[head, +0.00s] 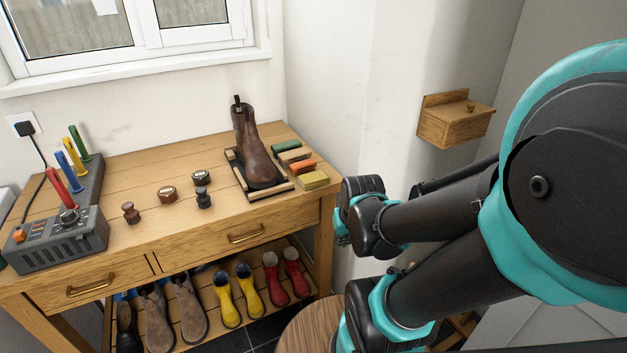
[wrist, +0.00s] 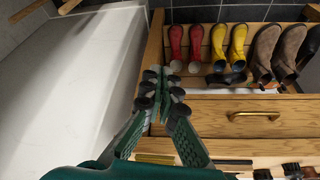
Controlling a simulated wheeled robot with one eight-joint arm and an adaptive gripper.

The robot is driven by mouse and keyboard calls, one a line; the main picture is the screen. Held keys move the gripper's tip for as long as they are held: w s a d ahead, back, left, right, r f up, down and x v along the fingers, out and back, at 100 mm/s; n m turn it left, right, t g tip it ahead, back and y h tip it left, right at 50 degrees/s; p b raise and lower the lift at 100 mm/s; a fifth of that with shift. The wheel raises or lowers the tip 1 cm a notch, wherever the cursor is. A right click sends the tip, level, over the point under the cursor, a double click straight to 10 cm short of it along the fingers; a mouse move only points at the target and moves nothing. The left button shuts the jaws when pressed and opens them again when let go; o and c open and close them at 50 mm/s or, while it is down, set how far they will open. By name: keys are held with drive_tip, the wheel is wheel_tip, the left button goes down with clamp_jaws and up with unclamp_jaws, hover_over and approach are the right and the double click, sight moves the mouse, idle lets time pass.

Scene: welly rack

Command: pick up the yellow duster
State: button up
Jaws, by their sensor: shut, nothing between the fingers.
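The yellow duster (head: 313,180) is a small block lying near the right front corner of the wooden bench top, just right of the boot stand. It is nearest the front in a row of similar blocks. In the wrist view a thin yellowish strip (wrist: 155,158) near the bottom appears to be the same duster, partly hidden by my gripper. My gripper (wrist: 164,86) is shut and empty, its dark finger pads together. It is apart from the duster, in front of the bench's corner. My gripper's fingers cannot be made out clearly in the head view.
Orange (head: 302,167), tan (head: 295,156) and green (head: 285,146) blocks lie behind the duster. A brown boot (head: 258,155) stands on a dark stand left of it. The wall box (head: 455,119) and a round wooden top (head: 312,326) are nearby. Boots fill the lower shelf.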

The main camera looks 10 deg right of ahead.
drive_tip(key=shift+o, duration=1.2)
drive_tip(key=shift+w, duration=0.1)
drive_tip(key=o, duration=1.1)
drive_tip(key=w+a+r+n+g, duration=0.1)
drive_tip(key=w+a+r+n, duration=0.1)
drive_tip(key=w+r+n, duration=0.7)
drive_tip(key=w+r, duration=0.1)
drive_tip(key=w, duration=0.2)
drive_tip(key=shift+w+r+n+g+h, duration=0.2)
drive_tip(key=shift+r+n+g+h, duration=0.1)
drive_tip(key=shift+r, duration=0.05)
drive_tip(key=n+g+h, duration=0.1)
drive_tip(key=n+g, duration=0.1)
drive_tip(key=n, duration=1)
approach(313, 176)
drive_tip(key=f, duration=0.3)
drive_tip(key=shift+w+d+f, duration=0.15)
drive_tip(key=shift+d+f, duration=0.35)
drive_tip(key=shift+f, duration=1.2)
drive_tip(key=shift+d+f, duration=0.15)
drive_tip(key=shift+f, duration=1.15)
